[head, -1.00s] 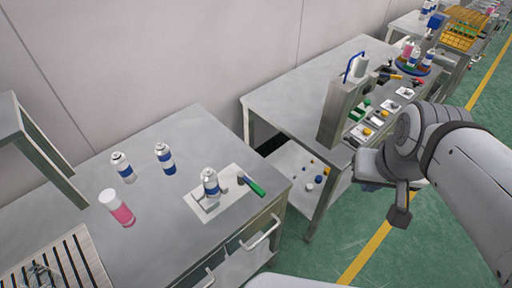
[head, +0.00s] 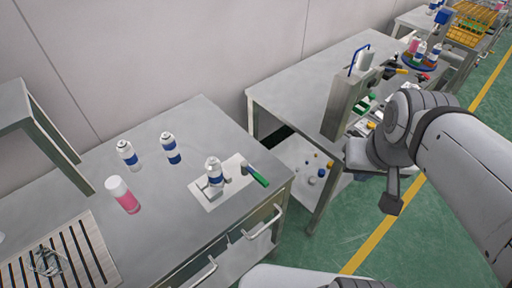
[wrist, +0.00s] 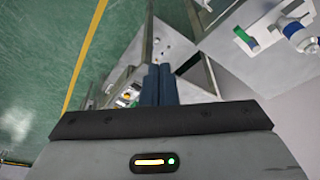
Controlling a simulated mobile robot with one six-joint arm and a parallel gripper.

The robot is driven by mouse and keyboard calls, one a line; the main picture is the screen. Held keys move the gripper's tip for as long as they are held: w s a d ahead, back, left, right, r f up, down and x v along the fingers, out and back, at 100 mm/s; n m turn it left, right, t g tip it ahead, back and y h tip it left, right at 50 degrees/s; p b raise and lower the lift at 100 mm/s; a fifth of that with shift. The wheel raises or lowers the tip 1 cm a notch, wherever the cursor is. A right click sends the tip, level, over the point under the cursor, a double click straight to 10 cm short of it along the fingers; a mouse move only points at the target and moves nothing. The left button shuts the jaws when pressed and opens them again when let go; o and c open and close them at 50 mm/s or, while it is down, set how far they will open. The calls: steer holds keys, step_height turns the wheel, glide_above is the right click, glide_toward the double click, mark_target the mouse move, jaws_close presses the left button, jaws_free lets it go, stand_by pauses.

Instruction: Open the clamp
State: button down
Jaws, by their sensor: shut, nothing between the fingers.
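The clamp (head: 246,170) has a green handle (head: 258,177) and sits on a white plate (head: 207,200) near the right edge of the left table. The handle slants down to the right, toward the table edge. A white can with a blue band (head: 214,172) stands upright at the clamp; I cannot tell whether the clamp grips it. The wrist view also shows the green handle (wrist: 247,38) and the can (wrist: 300,36) at upper right. My gripper (head: 392,200) is away from the clamp, over the floor to its right. Its dark fingers (wrist: 158,84) are together and empty.
Two more blue-banded cans (head: 128,153) and a pink can (head: 123,195) stand on the left table (head: 165,240). A slatted rack (head: 85,245) lies at front left. A second table (head: 300,90) carries a press (head: 350,105). Green floor (head: 420,235) is open at right.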

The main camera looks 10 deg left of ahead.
mark_target(254, 177)
steer(key=w+a+f+n+g+h+b, duration=0.1)
steer(key=w+a+f+n+h, duration=0.1)
steer(key=a+f+n, duration=0.35)
steer(key=w+a+f+n+h, duration=0.2)
steer(key=a+n, duration=0.6)
steer(key=n, duration=0.1)
steer(key=s+a+f+n+t, duration=0.2)
steer(key=a+f+n, duration=0.1)
steer(key=a+n, duration=0.4)
steer(key=s+a+f+n+t+h+b, duration=0.1)
steer(key=s+a+f+n+t, duration=0.1)
steer(key=a+n, duration=0.4)
steer(key=s+a+f, duration=0.1)
steer(key=a+f, duration=0.1)
steer(key=a, duration=0.2)
steer(key=shift+f+n+t+h, duration=0.2)
steer(key=shift+n+t+h, duration=0.1)
steer(key=shift+n, duration=0.05)
steer(key=shift+w, duration=0.1)
steer(key=p+x, duration=0.1)
steer(key=x, duration=0.9)
steer(key=shift+d, duration=0.15)
steer(key=shift+w+d+r+p, duration=0.1)
steer(key=shift+w+d+p, duration=0.1)
steer(key=shift+w+d, duration=0.25)
steer(key=shift+w+d+p, duration=0.2)
steer(key=shift+w+d, duration=0.05)
steer(key=shift+w, duration=0.35)
steer(key=shift+w+d, duration=0.45)
steer(key=shift+w, duration=0.1)
